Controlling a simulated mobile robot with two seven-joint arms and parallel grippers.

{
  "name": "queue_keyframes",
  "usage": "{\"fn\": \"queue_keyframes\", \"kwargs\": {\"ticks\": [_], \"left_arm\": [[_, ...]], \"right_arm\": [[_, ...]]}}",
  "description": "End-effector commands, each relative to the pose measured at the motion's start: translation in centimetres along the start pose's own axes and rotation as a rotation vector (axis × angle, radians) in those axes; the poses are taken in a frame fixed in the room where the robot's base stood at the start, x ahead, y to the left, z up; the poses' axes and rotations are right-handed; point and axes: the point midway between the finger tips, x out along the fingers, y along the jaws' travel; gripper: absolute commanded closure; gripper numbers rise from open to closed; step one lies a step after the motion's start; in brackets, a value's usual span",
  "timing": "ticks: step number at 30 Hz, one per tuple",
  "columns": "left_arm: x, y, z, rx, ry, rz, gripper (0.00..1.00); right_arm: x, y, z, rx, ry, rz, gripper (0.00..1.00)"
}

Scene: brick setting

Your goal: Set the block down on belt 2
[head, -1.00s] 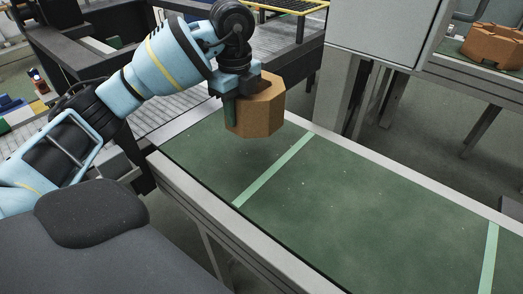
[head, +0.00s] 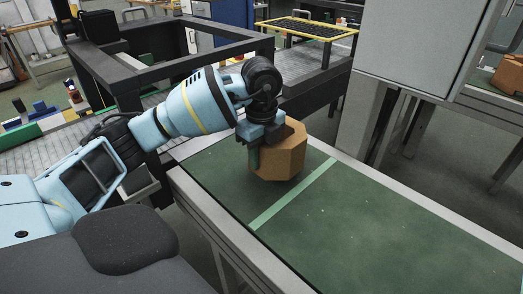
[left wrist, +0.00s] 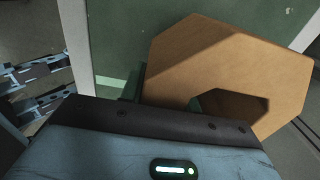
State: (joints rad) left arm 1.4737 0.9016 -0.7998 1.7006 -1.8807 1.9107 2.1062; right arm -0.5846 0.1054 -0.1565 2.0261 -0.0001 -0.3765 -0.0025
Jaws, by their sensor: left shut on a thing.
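The block (head: 280,154) is orange-brown with many flat sides. My left gripper (head: 258,143) is shut on its left part in the head view. The block is just above or on the green belt (head: 350,225), left of a pale green stripe; I cannot tell whether it touches. In the left wrist view the block (left wrist: 205,62) shows its eight-sided face with a hole, and the belt (left wrist: 125,35) lies beyond it. The gripper's fingertips are mostly hidden there. My right gripper is not in view.
A grey cabinet (head: 415,45) stands behind the belt. Another orange-brown block (head: 510,74) lies at the far right. A black frame (head: 150,60) and a roller conveyor stand behind my left arm. The belt right of the stripe (head: 295,193) is clear.

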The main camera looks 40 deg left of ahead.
Motion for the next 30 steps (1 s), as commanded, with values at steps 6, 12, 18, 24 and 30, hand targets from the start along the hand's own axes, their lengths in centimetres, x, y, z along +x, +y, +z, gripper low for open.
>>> {"fn": "queue_keyframes", "kwargs": {"ticks": [6, 12, 18, 24, 30], "left_arm": [[1.6, 0.0, 0.0, 0.0, 0.001, -0.004, 1.0], [3.3, -0.1, 0.1, -0.001, 0.0, -0.007, 1.0], [3.3, -0.1, 0.0, 0.0, 0.0, -0.008, 1.0], [3.9, 0.1, 0.0, 0.0, 0.0, 0.001, 0.67], [3.9, 0.1, 0.0, 0.0, 0.0, 0.001, 0.46]], "right_arm": [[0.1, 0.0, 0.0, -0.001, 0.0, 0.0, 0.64], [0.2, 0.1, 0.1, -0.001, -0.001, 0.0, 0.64], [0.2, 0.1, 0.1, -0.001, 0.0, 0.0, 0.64], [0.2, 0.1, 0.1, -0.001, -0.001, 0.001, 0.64], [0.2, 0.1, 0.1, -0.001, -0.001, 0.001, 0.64]]}}
